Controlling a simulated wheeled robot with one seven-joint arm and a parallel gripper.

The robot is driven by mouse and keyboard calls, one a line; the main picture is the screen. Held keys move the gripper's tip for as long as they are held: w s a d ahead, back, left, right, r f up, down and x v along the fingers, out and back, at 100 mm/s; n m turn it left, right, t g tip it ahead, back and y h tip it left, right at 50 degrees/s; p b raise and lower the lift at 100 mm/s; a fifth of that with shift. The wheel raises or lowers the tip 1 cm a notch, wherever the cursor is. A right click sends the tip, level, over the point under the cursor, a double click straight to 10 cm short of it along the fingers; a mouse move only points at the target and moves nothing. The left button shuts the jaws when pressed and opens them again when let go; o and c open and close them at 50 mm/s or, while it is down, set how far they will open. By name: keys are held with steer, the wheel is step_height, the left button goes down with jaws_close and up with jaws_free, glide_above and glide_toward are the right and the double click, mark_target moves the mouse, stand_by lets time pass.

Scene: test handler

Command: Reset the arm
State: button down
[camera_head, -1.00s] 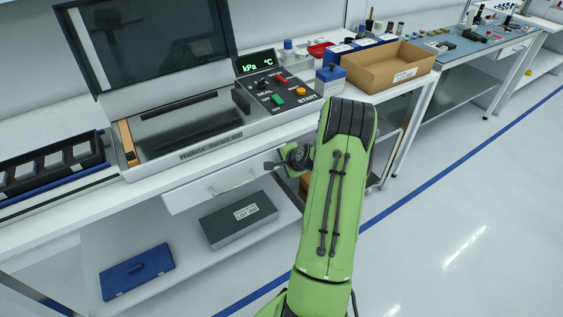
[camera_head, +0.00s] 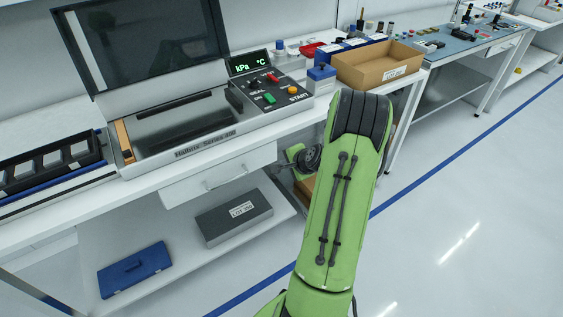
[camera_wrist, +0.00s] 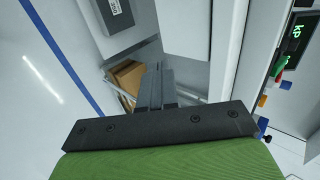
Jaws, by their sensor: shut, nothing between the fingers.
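My gripper shows in the wrist view (camera_wrist: 156,88) as two dark fingers close together, shut and empty. In the head view my green arm (camera_head: 345,190) stands in front of the bench, and it hides the gripper's fingertips. The test handler (camera_head: 185,130), a grey machine with its dark lid (camera_head: 150,40) raised, sits on the white bench to the left of the arm. Its control panel (camera_head: 270,92) has green, red and orange buttons and a lit display. In the wrist view the fingers point toward the under-bench area, apart from anything.
A white drawer (camera_head: 220,175) sits under the bench top. A grey box (camera_head: 234,217) and a blue case (camera_head: 134,270) lie on the lower shelf. A cardboard box (camera_head: 378,66) stands on the bench, behind the arm. The floor at right is clear.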

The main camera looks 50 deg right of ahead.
steer(key=v, duration=0.4)
steer(key=shift+s, duration=0.1)
steer(key=shift+a, duration=0.1)
steer(key=w+a+r+n+g+y+p, duration=0.1)
steer(key=a+r+n+p, duration=0.2)
steer(key=a+r+n, duration=0.55)
steer(key=a+r+n+g+y+p, duration=0.15)
steer(key=a+r+n, duration=0.25)
steer(key=a+r, duration=0.85)
steer(key=s+a+r+n+p, duration=0.4)
steer(key=s+a+n, duration=0.4)
steer(key=s+a, duration=0.5)
steer(key=s+r+g, duration=0.1)
steer(key=s, duration=0.2)
steer(key=shift+r+n, duration=0.25)
steer(key=shift+n, duration=0.1)
steer(key=shift+a, duration=0.1)
